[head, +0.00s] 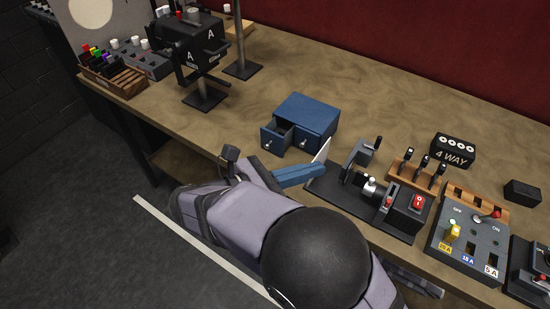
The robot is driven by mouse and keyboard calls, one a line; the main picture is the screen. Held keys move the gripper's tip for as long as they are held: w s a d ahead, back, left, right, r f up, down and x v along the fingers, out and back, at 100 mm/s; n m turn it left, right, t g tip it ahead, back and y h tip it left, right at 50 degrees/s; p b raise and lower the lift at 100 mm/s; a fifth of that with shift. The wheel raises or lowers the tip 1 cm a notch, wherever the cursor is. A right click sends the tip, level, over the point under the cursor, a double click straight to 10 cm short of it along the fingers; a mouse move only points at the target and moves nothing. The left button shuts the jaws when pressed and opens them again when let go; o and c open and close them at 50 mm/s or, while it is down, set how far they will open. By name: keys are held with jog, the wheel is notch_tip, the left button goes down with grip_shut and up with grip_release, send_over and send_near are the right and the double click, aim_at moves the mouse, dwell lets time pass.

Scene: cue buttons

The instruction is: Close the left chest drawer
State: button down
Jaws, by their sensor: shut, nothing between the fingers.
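The blue chest (312,108) stands on the workbench in the head view, with two drawers side by side on its near face. The left chest drawer (272,136) is pulled out toward me, and its dark inside shows. It has a small light knob on its front. The right drawer (303,143) looks shut in the chest. My gripper (320,171) has long blue fingers that are shut together and empty. They point right, in front of the chest and below the drawers in the picture, apart from the left drawer's front.
A grey switch box (468,240) and a 4 WAY box (453,150) stand farther right. Black stands (203,99) are at the back left. Bare bench (225,120) lies left of the chest.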

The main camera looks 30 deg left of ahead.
jog(key=s+a+f+n+t+y+b, duration=0.25)
jog(key=s+a+f+y+b, duration=0.2)
jog(key=a+f, duration=0.4)
jog(key=n+y+b, duration=0.1)
jog(key=n+y, duration=0.1)
jog(key=y, duration=0.2)
send_near(272, 140)
jog(key=shift+t, duration=0.45)
jog(key=w+p, duration=0.1)
jog(key=w+f+p, duration=0.2)
jog(key=shift+w+a, duration=0.25)
jog(key=shift+w, duration=0.15)
jog(key=w+b, duration=0.1)
jog(key=w, duration=0.2)
jog(key=w+b, duration=0.1)
jog(key=w, duration=0.2)
jog(key=shift+f, duration=0.2)
jog(key=shift+w+r, duration=0.15)
jog(key=shift+w, duration=0.1)
jog(key=shift+r, duration=0.2)
jog(key=shift+r, duration=0.1)
